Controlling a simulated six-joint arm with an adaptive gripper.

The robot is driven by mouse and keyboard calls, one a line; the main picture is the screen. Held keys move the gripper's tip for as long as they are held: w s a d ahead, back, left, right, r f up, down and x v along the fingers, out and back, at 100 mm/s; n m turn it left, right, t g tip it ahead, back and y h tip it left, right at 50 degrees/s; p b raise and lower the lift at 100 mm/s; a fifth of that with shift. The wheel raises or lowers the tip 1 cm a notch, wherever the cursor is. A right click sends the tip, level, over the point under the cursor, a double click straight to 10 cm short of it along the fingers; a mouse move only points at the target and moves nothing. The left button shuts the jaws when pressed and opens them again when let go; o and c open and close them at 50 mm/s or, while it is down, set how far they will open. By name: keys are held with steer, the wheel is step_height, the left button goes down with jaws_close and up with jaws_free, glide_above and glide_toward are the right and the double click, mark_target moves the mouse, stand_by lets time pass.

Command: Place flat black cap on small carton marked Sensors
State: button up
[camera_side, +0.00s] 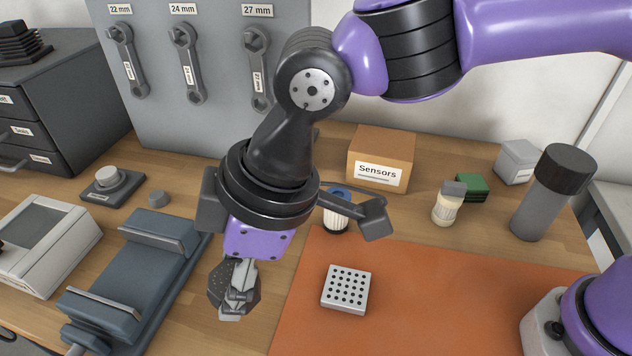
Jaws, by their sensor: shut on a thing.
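The small brown carton marked Sensors (396,146) stands upright on the wooden bench at the back, right of centre, with its top clear. My gripper (238,298) points down at the lower left of centre, in front and to the left of the carton. It is shut on a dark, flat piece with a dotted face, which looks like the flat black cap (219,284). The fingers hide part of it. It is apart from the carton; its height above the bench is hard to tell.
A blue-grey vise (128,270) lies close left of my gripper. A perforated light block (345,290) sits on the orange mat (430,300) to the right. A white filter (335,217) stands before the carton; a brush (449,203) and dark cylinder (548,195) stand to its right.

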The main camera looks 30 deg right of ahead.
steer(key=w+d+r+m+t+h, duration=0.2)
steer(key=w+d+r+m, duration=0.2)
steer(key=w+d+m, duration=0.65)
steer(key=m+h, duration=0.2)
steer(key=m, duration=0.1)
glide_above(380, 139)
steer(key=s, duration=0.2)
steer(key=shift+t, duration=0.3)
steer(key=f, duration=0.4)
steer(key=shift+a+f, duration=0.15)
steer(key=shift+a, duration=0.15)
steer(key=shift+w+d+f, duration=0.15)
steer(key=shift+d+f, duration=0.05)
steer(key=shift+d, duration=0.1)
steer(key=shift+d+f, duration=0.1)
steer(key=shift+f, duration=1.95)
steer(key=shift+f, duration=0.1)
steer(key=o, duration=1.1)
steer(key=shift+o, duration=0.2)
